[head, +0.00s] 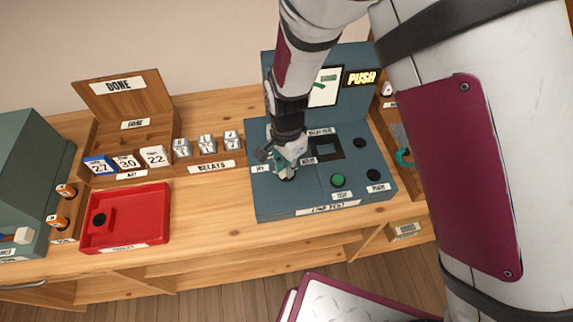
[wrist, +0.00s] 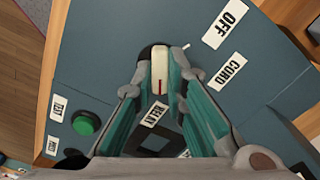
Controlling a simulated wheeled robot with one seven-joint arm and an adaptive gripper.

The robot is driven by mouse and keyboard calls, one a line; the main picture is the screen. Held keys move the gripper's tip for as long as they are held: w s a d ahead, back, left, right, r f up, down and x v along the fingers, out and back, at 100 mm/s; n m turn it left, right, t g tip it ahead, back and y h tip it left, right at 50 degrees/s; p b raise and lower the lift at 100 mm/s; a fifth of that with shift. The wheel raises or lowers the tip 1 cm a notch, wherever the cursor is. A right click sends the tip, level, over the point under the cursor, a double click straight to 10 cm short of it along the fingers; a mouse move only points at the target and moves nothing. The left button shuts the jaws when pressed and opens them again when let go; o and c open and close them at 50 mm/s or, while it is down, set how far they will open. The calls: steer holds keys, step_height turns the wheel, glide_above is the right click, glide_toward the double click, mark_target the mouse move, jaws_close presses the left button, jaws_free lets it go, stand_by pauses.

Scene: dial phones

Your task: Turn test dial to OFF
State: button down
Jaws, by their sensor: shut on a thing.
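The test dial (wrist: 160,68) is a pale knob with a red mark on a dark round base, on a blue-grey panel. My gripper (wrist: 161,75) is shut on it, with one teal-lined finger at each side. In the wrist view the red mark is at the knob's lower end, towards the RELAY label (wrist: 155,113). The OFF label (wrist: 226,24) and the CORD label (wrist: 229,71) lie to the right of the knob. In the head view my gripper (head: 286,165) is at the panel's left part and mostly hides the dial.
A green button (head: 338,181) and dark round knobs sit on the panel's right. A lit PUSH sign (head: 361,78) stands on the upright back. A red tray (head: 148,234) and a row of relays (head: 207,143) are to the left on the wooden bench.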

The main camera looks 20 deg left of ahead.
steer(key=n, duration=0.6)
steer(key=n+b, duration=0.1)
steer(key=n, duration=0.5)
steer(key=shift+n+b, duration=0.3)
steer(key=shift+b, duration=0.1)
steer(key=n+b, duration=0.2)
steer(key=n, duration=0.4)
steer(key=n+b, duration=0.2)
steer(key=n, duration=0.4)
steer(key=shift+n, duration=0.3)
steer(key=c, duration=1.6)
jaws_free()
steer(key=shift+c, duration=0.2)
steer(key=shift+r, duration=0.1)
step_height(320, 180, up, 12)
